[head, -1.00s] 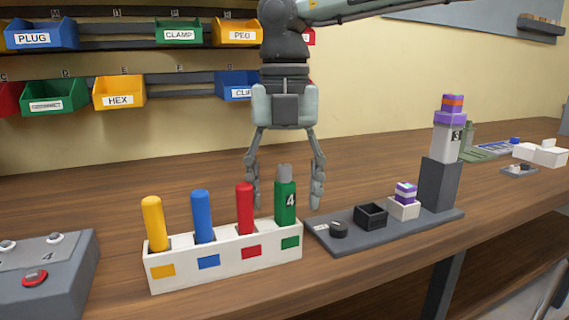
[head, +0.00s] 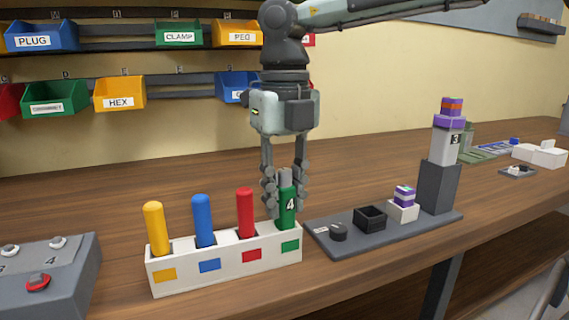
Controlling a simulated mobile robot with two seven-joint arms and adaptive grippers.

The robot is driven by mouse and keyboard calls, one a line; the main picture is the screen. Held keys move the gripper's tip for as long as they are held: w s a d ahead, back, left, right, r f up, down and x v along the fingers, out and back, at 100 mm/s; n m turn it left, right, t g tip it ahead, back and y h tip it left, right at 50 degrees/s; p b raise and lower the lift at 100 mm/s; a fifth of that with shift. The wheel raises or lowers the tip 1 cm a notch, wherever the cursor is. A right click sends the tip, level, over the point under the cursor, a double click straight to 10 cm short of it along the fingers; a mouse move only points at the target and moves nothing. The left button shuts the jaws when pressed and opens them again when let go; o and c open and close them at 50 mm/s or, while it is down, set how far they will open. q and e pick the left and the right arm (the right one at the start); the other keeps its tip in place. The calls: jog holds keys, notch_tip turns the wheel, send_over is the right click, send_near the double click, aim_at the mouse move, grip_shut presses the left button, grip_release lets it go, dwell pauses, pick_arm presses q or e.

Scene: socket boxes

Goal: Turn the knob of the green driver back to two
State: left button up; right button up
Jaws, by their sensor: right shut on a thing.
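The green driver (head: 288,209) stands upright in the right-most slot of the white holder (head: 222,271), above a green square. Its body bears the number 4, and a grey knob (head: 285,178) is on its top. My right gripper (head: 286,196) comes down from above and is shut on the green driver near its top, with a finger on each side. The fingers partly cover the driver's sides. My left gripper is not in view.
Yellow, blue and red drivers (head: 246,213) stand in the other slots to the left. A dark tray (head: 385,232) with a knob, black box and tall block stands close on the right. A grey button box (head: 50,275) is at the left. Labelled bins hang behind.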

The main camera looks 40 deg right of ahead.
jog(key=n+p, duration=0.1)
jog(key=n, duration=0.2)
jog(key=shift+r, duration=0.1)
jog(key=shift+c, duration=0.3)
jog(key=shift+o, duration=0.4)
jog(key=n, duration=0.2)
jog(key=shift+n, duration=0.4)
jog(key=shift+n+p, duration=0.5)
jog(key=shift+n, duration=0.7)
jog(key=n, duration=0.3)
